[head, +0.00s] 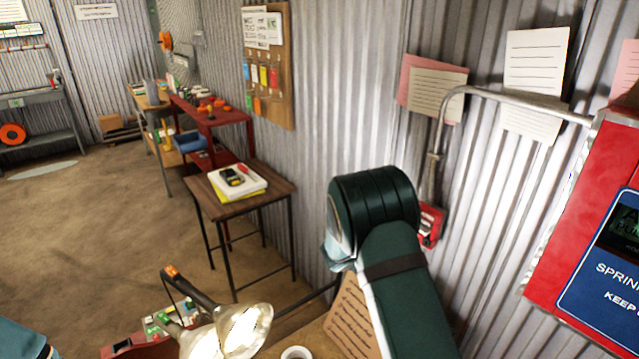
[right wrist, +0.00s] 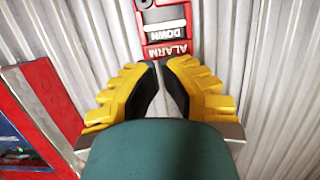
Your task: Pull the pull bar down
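The pull bar (right wrist: 166,30) is a white bar marked DOWN on a red alarm box (right wrist: 168,49), mounted on the corrugated wall. In the right wrist view it is at the top centre, beyond my right gripper (right wrist: 159,64). The yellow fingers with black pads are partly open, with a narrow empty gap between them. The tips point at the lower part of the box and appear apart from the bar. In the head view the red alarm box (head: 431,224) is partly hidden by my right arm, which also hides the right gripper. My left gripper is out of view.
A metal pipe (head: 440,140) rises beside the alarm and bends right to a red sprinkler cabinet (head: 570,235). Lit work lamps (head: 243,327) stand at the bottom centre. A small wooden table (head: 215,200) is left along the wall. Open floor lies at the left.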

